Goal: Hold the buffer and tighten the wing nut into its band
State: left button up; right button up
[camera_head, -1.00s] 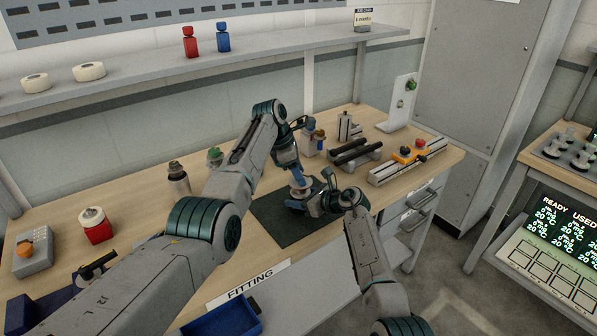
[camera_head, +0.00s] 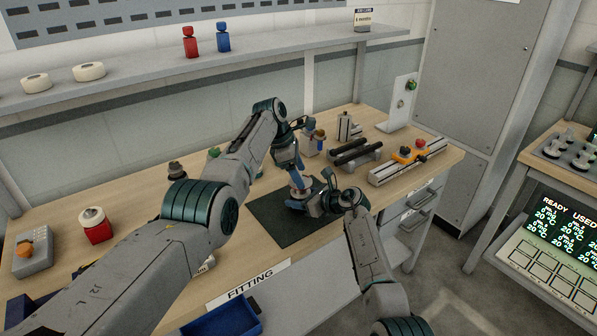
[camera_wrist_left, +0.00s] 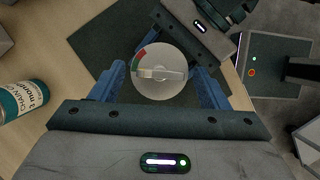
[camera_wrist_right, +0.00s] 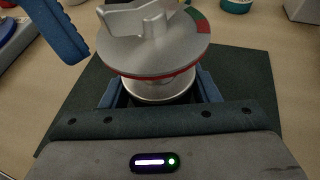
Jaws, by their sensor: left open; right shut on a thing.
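The buffer (camera_wrist_right: 155,90) is a round silver body standing over the dark green mat (camera_head: 268,213). My right gripper (camera_head: 309,202) is shut on it from the side, below its disc. The disc (camera_wrist_left: 163,90) carries a red and green band at its edge. The wing nut (camera_wrist_left: 160,73) is a pale bar across the disc, one end pointing left, close to the coloured band; exact alignment is hard to tell. It also shows in the right wrist view (camera_wrist_right: 145,20). My left gripper (camera_wrist_left: 159,72) is open above, fingers apart on either side of the disc.
Dark rollers on a stand (camera_head: 355,152) and a grey rail fixture (camera_head: 408,163) are at the bench's right. A teal-labelled can (camera_wrist_left: 24,102) stands beside the mat.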

pick_arm(q)
jog(key=shift+r, duration=0.1)
jog(key=v, duration=1.1)
jog(key=shift+a+r, duration=0.25)
jog(key=shift+r, duration=0.1)
jog(key=shift+w+f, duration=0.1)
jog(key=shift+f, duration=0.1)
jog(key=c, duration=0.5)
jog(key=f+m+h, duration=0.1)
jog(key=f, duration=0.1)
jog(key=w+f+m+t+h, duration=0.1)
jog(key=f, duration=0.1)
jog(key=shift+f, duration=0.15)
grip_shut()
notch_tip(320, 180, down, 6)
jog(key=a+m+t+h, duration=0.2)
jog(key=m+t+h, duration=0.2)
jog(key=s+a+f+m+t+h, duration=0.3)
jog(key=s+a+t, duration=0.4)
jog(key=s+t, duration=0.1)
jog(key=shift+s+d+x, duration=0.35)
jog(key=shift+x, duration=1.7)
jog(key=shift+s+d+x, duration=0.35)
jog(key=shift+x, duration=1.7)
jog(key=shift+s+d+x, duration=0.35)
jog(key=shift+x, duration=1.65)
